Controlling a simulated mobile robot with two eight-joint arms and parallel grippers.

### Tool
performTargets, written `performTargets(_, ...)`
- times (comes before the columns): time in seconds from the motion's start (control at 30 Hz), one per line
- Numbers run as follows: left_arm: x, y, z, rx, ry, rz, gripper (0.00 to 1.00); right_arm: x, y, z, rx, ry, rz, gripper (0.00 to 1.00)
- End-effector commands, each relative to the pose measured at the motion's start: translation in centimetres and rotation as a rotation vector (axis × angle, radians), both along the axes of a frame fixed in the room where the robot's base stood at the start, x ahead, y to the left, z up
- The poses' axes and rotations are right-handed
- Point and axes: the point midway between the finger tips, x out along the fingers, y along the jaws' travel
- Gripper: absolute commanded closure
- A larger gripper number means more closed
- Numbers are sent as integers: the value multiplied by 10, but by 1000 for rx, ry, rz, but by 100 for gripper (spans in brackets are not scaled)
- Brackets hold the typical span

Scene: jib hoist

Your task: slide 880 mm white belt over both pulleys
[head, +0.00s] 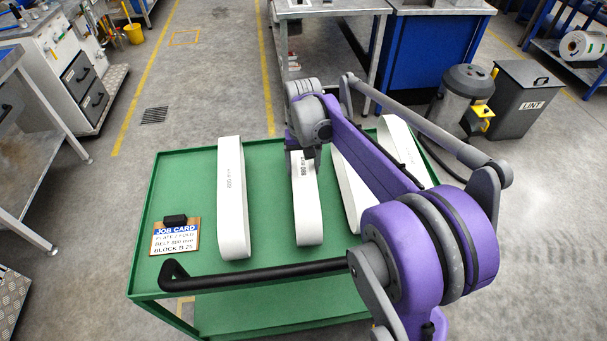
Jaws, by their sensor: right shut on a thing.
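The 880 mm white belt (308,215) is a flattened loop standing on edge on a green trolley (185,185), with "880 mm" printed near its far end. My right gripper (303,160) reaches down over that far end and is shut on the belt; its fingertips are partly hidden. The belt's near end still appears to be at the trolley top. My left gripper is out of view. I cannot make out either pulley in this view.
Another white belt (232,200) stands to the left, and two more (348,190) (400,145) lie to the right, partly behind my arm. A job card (176,237) sits at the trolley's left. A black handle (255,277) runs along the near edge. A lint bin (530,105) stands right.

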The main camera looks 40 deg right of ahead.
Motion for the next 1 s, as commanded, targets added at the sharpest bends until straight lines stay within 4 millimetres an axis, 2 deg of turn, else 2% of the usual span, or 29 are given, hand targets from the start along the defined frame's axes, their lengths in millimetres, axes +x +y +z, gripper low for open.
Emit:
performTargets(0.1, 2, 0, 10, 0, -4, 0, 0, 0, 0, 13, -1, -1, 0, 81)
performTargets(0.8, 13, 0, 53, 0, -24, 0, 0, 0, 0, 69, 0, -1, 0, 81)
performTargets(1.0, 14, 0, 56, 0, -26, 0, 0, 0, 0, 75, -1, -1, 0, 81)
